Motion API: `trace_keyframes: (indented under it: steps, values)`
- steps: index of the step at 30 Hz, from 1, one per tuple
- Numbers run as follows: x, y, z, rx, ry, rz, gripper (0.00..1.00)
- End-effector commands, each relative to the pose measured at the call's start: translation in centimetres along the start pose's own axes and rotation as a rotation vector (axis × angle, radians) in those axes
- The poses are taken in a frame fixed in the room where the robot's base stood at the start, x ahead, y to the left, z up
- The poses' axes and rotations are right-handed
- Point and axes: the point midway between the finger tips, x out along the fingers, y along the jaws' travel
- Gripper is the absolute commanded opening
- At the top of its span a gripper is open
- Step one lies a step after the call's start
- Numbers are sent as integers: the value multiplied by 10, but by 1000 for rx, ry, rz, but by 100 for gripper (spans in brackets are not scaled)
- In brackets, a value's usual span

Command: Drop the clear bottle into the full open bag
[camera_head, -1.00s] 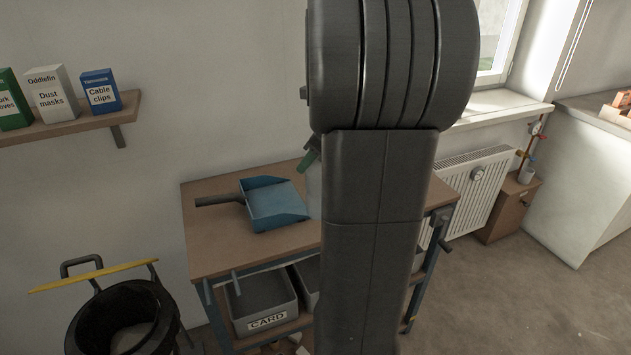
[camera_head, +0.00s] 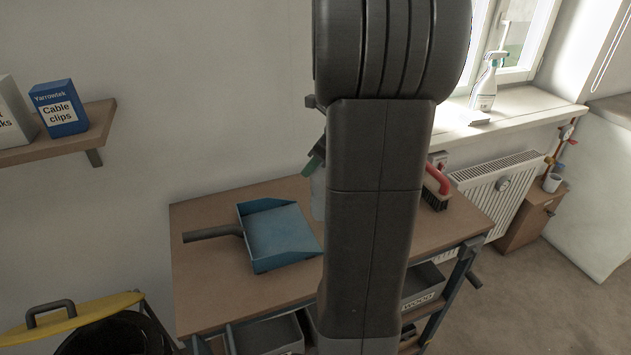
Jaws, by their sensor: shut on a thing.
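The clear bottle (camera_head: 318,198) shows as a pale translucent strip at the left edge of my arm, above the workbench, with a green part at its top. Most of it is hidden behind my arm. My gripper (camera_head: 316,160) shows only as a small dark piece there and is shut on the bottle; its fingertips are mostly hidden. I cannot tell whether the bottle touches the bench. A black open bag (camera_head: 118,335) hangs in a holder at the lower left, with a yellow lid (camera_head: 75,308) raised beside it. Its contents are cut off by the frame edge.
The wooden workbench (camera_head: 215,290) carries a blue dustpan (camera_head: 278,238) and a red-handled brush (camera_head: 436,188). Grey bins (camera_head: 268,335) sit under it. A shelf (camera_head: 60,148) with boxes is on the left wall. A radiator (camera_head: 490,195) and a windowsill with a spray bottle (camera_head: 486,82) are at right.

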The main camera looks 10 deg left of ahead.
Motion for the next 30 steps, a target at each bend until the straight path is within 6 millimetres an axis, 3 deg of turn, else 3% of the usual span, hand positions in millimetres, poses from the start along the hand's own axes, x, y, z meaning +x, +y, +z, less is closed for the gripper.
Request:
trace_keyframes:
  steps: [11, 21, 22, 25, 30]
  values:
    - [34, 0, -22, 2, 1, 0, 0]
    - [38, 0, -24, 1, 0, 0, 0]
    - [38, 0, -24, 0, 0, 0, 28]
    - [38, 0, -24, 0, 0, -1, 48]
    - [37, 0, -24, 0, 0, -1, 48]
